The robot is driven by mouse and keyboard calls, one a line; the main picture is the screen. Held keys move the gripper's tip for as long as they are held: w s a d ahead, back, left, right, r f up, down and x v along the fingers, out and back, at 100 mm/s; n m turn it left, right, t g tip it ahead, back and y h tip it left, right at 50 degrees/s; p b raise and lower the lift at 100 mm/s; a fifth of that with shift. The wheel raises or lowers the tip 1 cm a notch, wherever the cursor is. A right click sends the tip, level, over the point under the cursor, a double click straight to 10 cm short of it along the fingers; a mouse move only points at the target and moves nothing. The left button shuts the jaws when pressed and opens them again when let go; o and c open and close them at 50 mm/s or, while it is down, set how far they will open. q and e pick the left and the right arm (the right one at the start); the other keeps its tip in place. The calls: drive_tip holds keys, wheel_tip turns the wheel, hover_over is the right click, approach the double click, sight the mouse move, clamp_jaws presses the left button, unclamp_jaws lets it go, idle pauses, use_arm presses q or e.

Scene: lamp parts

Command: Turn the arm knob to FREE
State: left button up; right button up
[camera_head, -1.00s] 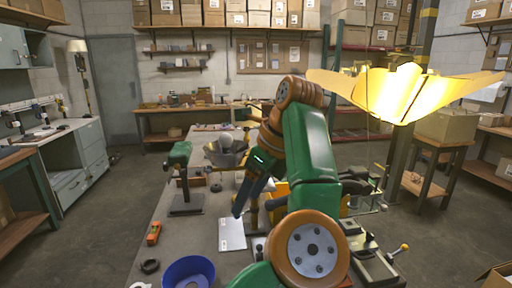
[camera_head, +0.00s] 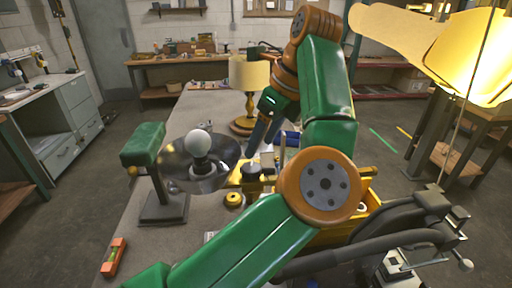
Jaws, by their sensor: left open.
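My left gripper (camera_head: 262,146) reaches over the bench from the green and orange arm. Its dark blue fingers point down, open, with nothing seen between them. I cannot read a FREE mark or tell which part is the arm knob. A white bulb (camera_head: 198,143) sits in a shiny metal dish (camera_head: 172,160) to the left. My right gripper is not in view.
A green-topped stand (camera_head: 163,208) is at the left of the bench (camera_head: 140,232). An orange level (camera_head: 114,257) lies near the front left. A cream-shaded lamp (camera_head: 248,75) stands behind the gripper. A glowing shade (camera_head: 470,55) and dark bars (camera_head: 370,235) crowd the right.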

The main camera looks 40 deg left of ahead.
sight(253, 166)
use_arm(q)
drive_tip(key=s+f, duration=0.1)
drive_tip(key=f, duration=0.1)
drive_tip(key=s+f+b, duration=0.1)
drive_tip(key=f, duration=0.1)
drive_tip(key=shift+s+a, duration=0.1)
drive_tip(key=shift+s, duration=0.1)
drive_tip(key=shift+s+d+f, duration=0.25)
drive_tip(key=shift+s+f, duration=0.15)
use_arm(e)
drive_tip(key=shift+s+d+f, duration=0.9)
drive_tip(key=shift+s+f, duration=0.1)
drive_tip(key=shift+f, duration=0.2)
use_arm(q)
drive_tip(key=shift+w+a+f, duration=0.25)
drive_tip(key=shift+w+a, duration=0.1)
drive_tip(key=shift+w, duration=0.15)
drive_tip(key=shift+w+a+f, duration=0.2)
drive_tip(key=shift+w+a, duration=0.15)
drive_tip(key=shift+w, duration=0.1)
drive_tip(key=c, duration=0.8)
drive_tip(key=shift+s+r, duration=0.15)
drive_tip(key=shift+s, duration=0.1)
clamp_jaws()
drive_tip(key=shift+w+r, duration=0.1)
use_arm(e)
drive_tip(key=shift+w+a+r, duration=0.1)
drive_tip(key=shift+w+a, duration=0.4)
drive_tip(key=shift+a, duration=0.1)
